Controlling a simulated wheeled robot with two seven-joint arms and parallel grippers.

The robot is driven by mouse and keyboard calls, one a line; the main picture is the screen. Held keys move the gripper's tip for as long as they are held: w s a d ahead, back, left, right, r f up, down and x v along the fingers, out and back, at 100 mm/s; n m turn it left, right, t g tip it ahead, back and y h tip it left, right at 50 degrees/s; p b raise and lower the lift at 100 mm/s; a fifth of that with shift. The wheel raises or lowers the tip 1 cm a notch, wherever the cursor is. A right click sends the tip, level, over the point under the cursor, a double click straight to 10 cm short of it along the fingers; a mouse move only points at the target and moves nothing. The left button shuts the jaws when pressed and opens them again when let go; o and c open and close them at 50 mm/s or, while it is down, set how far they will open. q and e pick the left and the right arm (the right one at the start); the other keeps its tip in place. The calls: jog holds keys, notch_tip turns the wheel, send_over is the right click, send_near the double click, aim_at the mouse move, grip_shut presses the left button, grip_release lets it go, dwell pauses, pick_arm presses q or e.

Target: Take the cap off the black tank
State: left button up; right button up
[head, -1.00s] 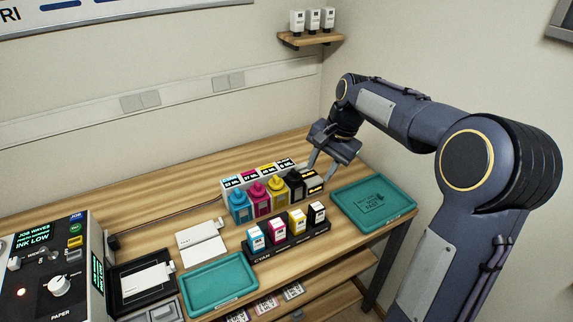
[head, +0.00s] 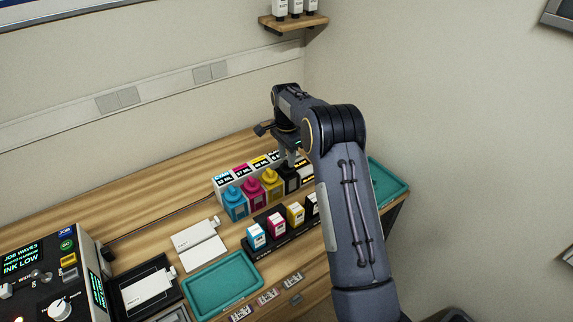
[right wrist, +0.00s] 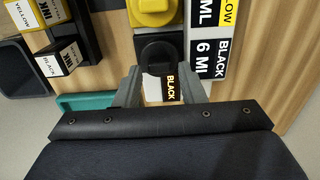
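The black tank (head: 291,184) stands at the right end of the row of ink tanks, partly hidden by my right arm. Its dark rounded cap (right wrist: 158,50) shows in the right wrist view, with a BLACK label (right wrist: 171,88) just below it in the picture. My right gripper (head: 289,162) points down at the black tank in the head view. In the right wrist view the right gripper (right wrist: 160,82) is open, with one finger on each side of the black cap area. Contact with the cap cannot be told. My left gripper is not in view.
Cyan (head: 235,203), magenta (head: 253,193) and yellow (head: 273,184) tanks stand close beside the black one. A cartridge rack (head: 262,250) is in front. Teal trays lie at front (head: 222,284) and right (head: 388,184). The back left of the table is clear.

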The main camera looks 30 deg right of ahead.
jog(key=shift+f, duration=0.95)
jog(key=shift+c, duration=0.2)
jog(key=c, duration=0.7)
jog(key=shift+r, duration=0.1)
